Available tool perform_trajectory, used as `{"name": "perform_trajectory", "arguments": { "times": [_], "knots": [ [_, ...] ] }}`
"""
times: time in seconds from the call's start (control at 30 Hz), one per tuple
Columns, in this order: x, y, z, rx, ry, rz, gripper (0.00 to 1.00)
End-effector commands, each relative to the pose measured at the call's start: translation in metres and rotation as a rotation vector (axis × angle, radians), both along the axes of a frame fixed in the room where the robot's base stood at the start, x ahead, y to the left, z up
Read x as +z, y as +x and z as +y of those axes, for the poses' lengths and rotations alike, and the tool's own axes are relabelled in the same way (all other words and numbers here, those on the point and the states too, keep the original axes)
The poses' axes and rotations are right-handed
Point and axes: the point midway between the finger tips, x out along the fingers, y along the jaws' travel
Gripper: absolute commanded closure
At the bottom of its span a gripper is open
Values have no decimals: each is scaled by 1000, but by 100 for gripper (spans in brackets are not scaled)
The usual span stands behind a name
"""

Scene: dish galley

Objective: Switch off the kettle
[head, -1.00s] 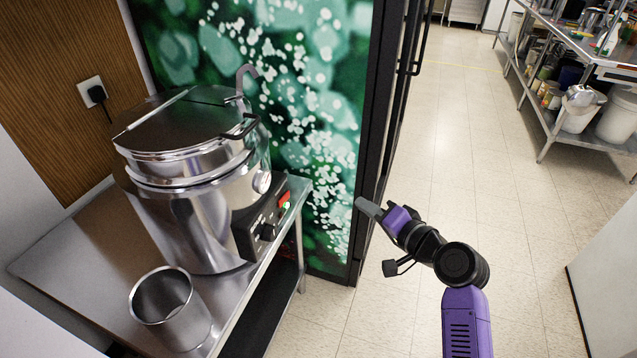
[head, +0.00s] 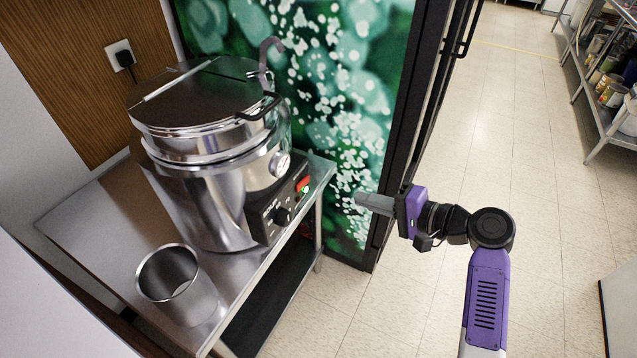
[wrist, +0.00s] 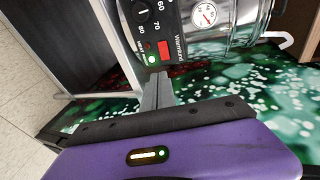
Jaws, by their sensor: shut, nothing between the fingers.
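The kettle (head: 205,190) is a large steel pot with a dark lid, standing on a steel side table. Its black control panel (head: 280,212) carries a black knob (head: 283,216), a red switch (head: 303,184) and a lit green light (head: 306,190). In the wrist view the red switch (wrist: 165,49), the lit green light (wrist: 152,59) and the round dial (wrist: 204,15) show close. My gripper (head: 358,199) is shut and empty, to the right of the panel and apart from it in the head view. In the wrist view its fingertips (wrist: 158,76) point at the panel just below the switch.
A steel cup (head: 178,284) stands on the steel table (head: 95,210) in front of the kettle. A green patterned panel with a black frame (head: 395,130) stands behind my gripper. Open tiled floor (head: 540,220) lies to the right.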

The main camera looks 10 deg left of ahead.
Motion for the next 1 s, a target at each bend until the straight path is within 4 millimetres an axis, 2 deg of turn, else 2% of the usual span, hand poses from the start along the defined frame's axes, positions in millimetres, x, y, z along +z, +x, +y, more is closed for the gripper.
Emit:
{"name": "perform_trajectory", "arguments": {
  "times": [0.5,0.6,0.8,1.0],
  "knots": [
    [-28,41,80,3,0,1,100],
    [-27,49,94,3,0,-1,100],
    [-28,58,110,1,0,0,100],
    [-28,60,114,0,0,-1,100]
  ]
}}
